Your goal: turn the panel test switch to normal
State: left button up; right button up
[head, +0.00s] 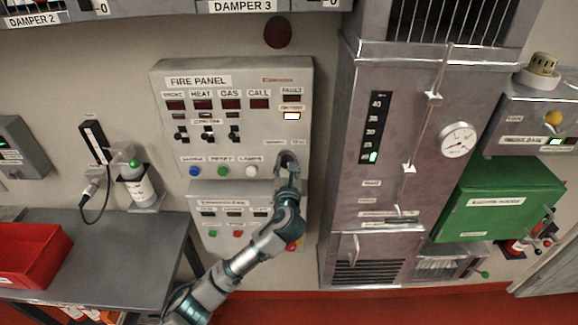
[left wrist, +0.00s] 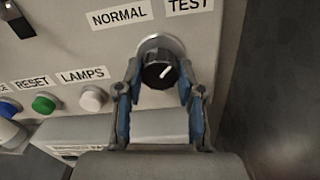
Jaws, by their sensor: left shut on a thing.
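The fire panel (head: 300,100) is a grey box on the wall. Its test switch, a round black knob (left wrist: 158,72) in a pale metal ring, is at the panel's lower right. The knob's white pointer slants up and right, toward the TEST label (left wrist: 188,6); the NORMAL label (left wrist: 119,15) is up and left of the knob. My left gripper (head: 288,160) reaches up to the switch from below. In the left wrist view its fingers (left wrist: 160,80) are shut on the knob, one at each side. My right gripper is out of view.
Green (left wrist: 43,104) and white (left wrist: 92,98) buttons are left of the knob. A smaller control box (head: 207,220) sits below the panel. A metal cabinet (head: 335,200) stands close on the right. A grey table (head: 130,245) with a red bin (head: 30,255) is at the lower left.

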pick_arm(q)
jog(key=shift+s+d+r, duration=0.1)
jog(key=shift+d+r, duration=0.15)
jog(key=shift+r, duration=0.05)
jog(key=shift+a, duration=0.35)
jog(key=shift+r+n+p, duration=0.15)
jog(key=shift+n+p, duration=0.45)
jog(key=n+p, duration=0.4)
jog(key=n, duration=1.2)
jog(key=shift+f+n, duration=0.3)
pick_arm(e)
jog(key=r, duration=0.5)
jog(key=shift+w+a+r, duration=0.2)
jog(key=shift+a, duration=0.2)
pick_arm(q)
jog(key=shift+f, duration=0.1)
